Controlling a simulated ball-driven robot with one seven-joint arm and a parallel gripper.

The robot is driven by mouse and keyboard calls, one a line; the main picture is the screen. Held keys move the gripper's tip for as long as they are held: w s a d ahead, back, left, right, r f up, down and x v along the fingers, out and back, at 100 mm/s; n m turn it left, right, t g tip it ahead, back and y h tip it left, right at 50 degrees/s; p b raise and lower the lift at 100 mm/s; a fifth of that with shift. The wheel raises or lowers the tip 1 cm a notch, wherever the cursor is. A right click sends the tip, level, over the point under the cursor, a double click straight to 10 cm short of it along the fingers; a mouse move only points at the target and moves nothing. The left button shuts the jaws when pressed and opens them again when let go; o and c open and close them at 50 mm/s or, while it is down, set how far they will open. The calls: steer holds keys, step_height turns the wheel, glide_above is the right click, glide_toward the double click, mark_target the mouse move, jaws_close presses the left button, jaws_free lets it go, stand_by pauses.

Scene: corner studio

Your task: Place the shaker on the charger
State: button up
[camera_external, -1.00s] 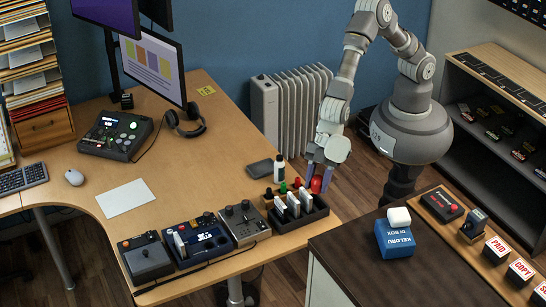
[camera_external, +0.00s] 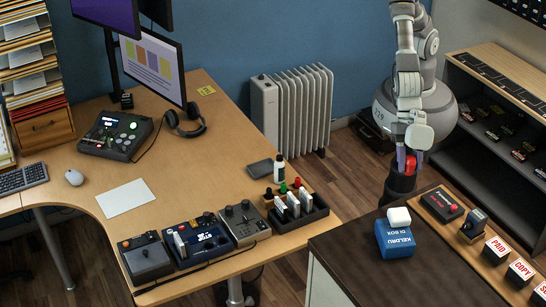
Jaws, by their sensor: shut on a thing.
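My gripper (camera_external: 410,161) is shut on a small rounded red thing (camera_external: 410,168), which looks like the shaker. It holds it in the air, off the desk, near the back edge of the dark counter. The fingers partly cover the red thing. No charger is clearly marked. A flat dark pad (camera_external: 260,168) lies on the desk left of the small bottle, and a black tray holding white upright pieces (camera_external: 308,215) stands at the desk's right corner. I cannot tell which of these is the charger.
The dark counter (camera_external: 345,255) carries a blue box (camera_external: 394,239) with a white block (camera_external: 399,216) on top, and a wooden strip with several stamps. A white radiator (camera_external: 298,110) stands behind the desk.

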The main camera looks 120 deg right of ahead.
steer(key=w+a, duration=0.2)
steer(key=w+a+f, duration=0.1)
steer(key=w+a, duration=0.5)
steer(key=shift+w+a+f+p, duration=0.1)
steer(key=shift+w+f+p, duration=0.1)
steer(key=shift+p, duration=0.2)
steer(key=shift+f, duration=1.65)
steer(key=shift+f, duration=0.1)
steer(key=o, duration=1)
steer(key=shift+o, duration=0.2)
